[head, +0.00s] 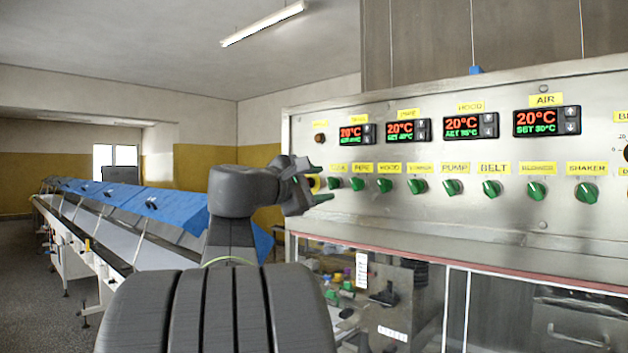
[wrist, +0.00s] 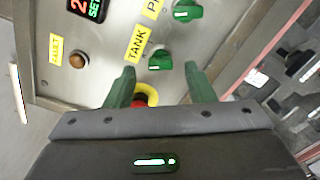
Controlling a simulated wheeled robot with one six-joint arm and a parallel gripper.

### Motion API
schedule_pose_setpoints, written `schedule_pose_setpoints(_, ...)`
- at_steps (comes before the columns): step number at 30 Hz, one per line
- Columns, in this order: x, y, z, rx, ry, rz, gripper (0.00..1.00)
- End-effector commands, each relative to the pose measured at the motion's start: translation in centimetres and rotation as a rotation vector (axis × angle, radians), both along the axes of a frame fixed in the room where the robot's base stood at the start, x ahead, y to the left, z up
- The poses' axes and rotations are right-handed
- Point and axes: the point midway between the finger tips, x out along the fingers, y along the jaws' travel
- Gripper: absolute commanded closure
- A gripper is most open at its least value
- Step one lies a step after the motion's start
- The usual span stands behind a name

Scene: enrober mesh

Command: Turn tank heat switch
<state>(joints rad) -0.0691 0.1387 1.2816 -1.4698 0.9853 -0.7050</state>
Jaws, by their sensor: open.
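The tank heat switch (wrist: 160,61) is a small green knob beside the yellow TANK label (wrist: 139,40) in the wrist view. In the head view it is the leftmost knob (head: 334,183) in the panel's row. My gripper (wrist: 158,69) is open, with its two green fingers on either side of the knob's line in the wrist view. I cannot tell how far the fingertips are from the panel. In the head view my gripper (head: 316,182) is at the panel's left end. Nothing is held.
A red button with a yellow collar (wrist: 150,93) shows between the fingers, partly hidden. The pipe knob (wrist: 187,11) is close by. The steel panel (head: 400,220) carries several more green knobs and temperature displays reading 20°C. A blue-covered conveyor (head: 150,205) runs along the left.

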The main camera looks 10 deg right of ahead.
Motion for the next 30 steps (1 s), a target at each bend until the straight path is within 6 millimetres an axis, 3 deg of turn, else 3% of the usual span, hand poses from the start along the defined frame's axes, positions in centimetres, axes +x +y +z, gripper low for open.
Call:
schedule_pose_setpoints(6,1.3,-1.6,0.1,0.000,0.000,-0.001,0.51)
schedule_pose_setpoints(16,1.4,-1.8,0.0,0.000,-0.001,0.001,0.51)
schedule_pose_setpoints(23,1.4,-1.8,0.0,0.000,0.000,0.000,0.96)
schedule_pose_setpoints(30,1.4,-1.8,-0.1,0.010,-0.013,0.000,0.96)
